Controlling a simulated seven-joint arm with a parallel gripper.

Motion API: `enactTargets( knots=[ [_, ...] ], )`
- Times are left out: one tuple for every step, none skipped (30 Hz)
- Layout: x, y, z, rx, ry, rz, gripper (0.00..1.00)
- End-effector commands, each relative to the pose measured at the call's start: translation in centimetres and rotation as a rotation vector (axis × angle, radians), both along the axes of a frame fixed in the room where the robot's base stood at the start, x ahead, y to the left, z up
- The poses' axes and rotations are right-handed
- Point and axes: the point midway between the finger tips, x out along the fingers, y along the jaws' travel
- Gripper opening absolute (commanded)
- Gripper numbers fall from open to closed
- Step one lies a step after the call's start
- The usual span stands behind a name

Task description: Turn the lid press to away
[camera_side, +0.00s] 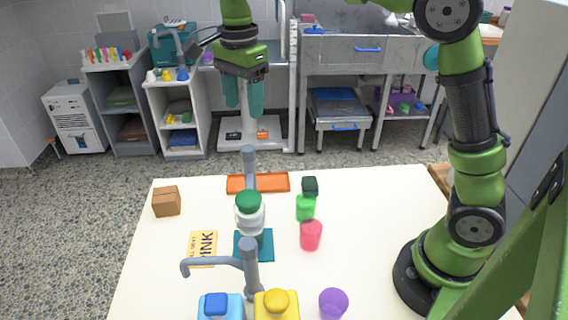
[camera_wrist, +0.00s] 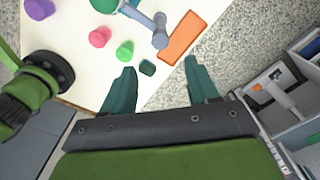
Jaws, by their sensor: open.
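My gripper (camera_side: 243,108) hangs in the air toward the far side of the table, jaws apart and nothing between them. Its two teal fingers also show in the wrist view (camera_wrist: 160,66). A grey upright post (camera_side: 249,160) stands behind a white jar (camera_side: 250,217) with a green lid, near the orange tray (camera_side: 238,184). A second grey post (camera_side: 250,268) at the front has a bent arm reaching left. I cannot tell for sure which grey piece is the lid press. My gripper touches neither. The rear post shows in the wrist view (camera_wrist: 160,31). The jar hides part of it.
A teal mat (camera_side: 241,248) lies by the jar. Green (camera_side: 306,208), pink (camera_side: 311,236) and purple (camera_side: 333,303) cups stand to the right, with a dark green block (camera_side: 310,185). A brown box (camera_side: 166,202) and a PINK card (camera_side: 203,245) are left. Blue and yellow containers stand in front.

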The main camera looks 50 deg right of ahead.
Motion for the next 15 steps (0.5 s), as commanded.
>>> enactTargets(
  knots=[
    [-0.1,0.0,-1.2,-0.001,0.005,0.001,0.59],
    [-0.1,0.0,-1.8,0.000,0.005,0.001,0.59],
    [-0.1,0.0,-2.7,-0.001,0.005,0.002,0.59],
    [-0.1,0.0,-3.4,0.000,0.005,0.001,0.59],
    [-0.1,0.0,-4.1,-0.001,0.004,0.002,0.59],
    [-0.1,0.0,-5.0,-0.001,0.005,0.001,0.59],
    [-0.1,0.0,-5.6,0.000,0.005,0.002,0.59],
    [-0.1,0.0,-6.2,0.000,0.003,0.001,0.59],
    [-0.1,0.0,-7.0,-0.001,0.003,0.002,0.59],
    [0.0,0.0,-7.5,0.000,0.003,0.002,0.59],
    [-0.1,0.0,-8.1,0.000,0.003,0.001,0.59],
    [-0.1,0.0,-8.7,0.000,0.003,0.001,0.59],
    [-0.1,0.0,-9.2,0.000,0.002,0.002,0.59],
    [-0.1,0.0,-9.6,0.000,0.003,0.002,0.59],
    [0.0,0.0,-10.0,0.000,0.001,0.002,0.59]
  ],
)
